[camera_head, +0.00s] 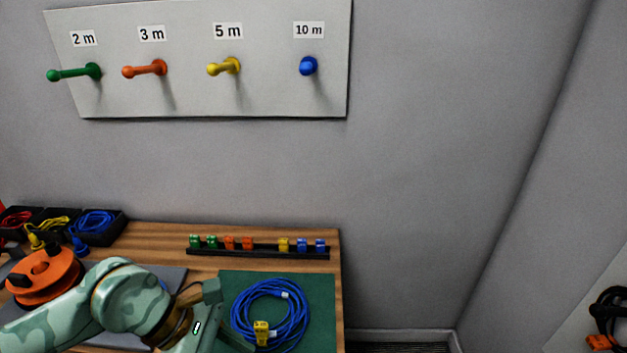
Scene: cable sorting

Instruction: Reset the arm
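My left arm comes in from the lower left over the workbench. Its green gripper (226,317) is at the bottom of the view, just left of a coiled blue cable (237,312). Its two fingers appear spread apart, with nothing seen between them; the lower part is cut off by the frame edge. The blue coil lies on a dark green mat (325,290), with a yellow clip or tag (261,333) on its near side. My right gripper is not in view.
A wall board (200,100) carries green, orange, yellow and blue pegs labelled 2 m to 10 m, all empty. A black rail (255,252) holds coloured clips. Cable bins (110,236) and an orange reel (45,275) are left. A black cable (610,310) shows far right.

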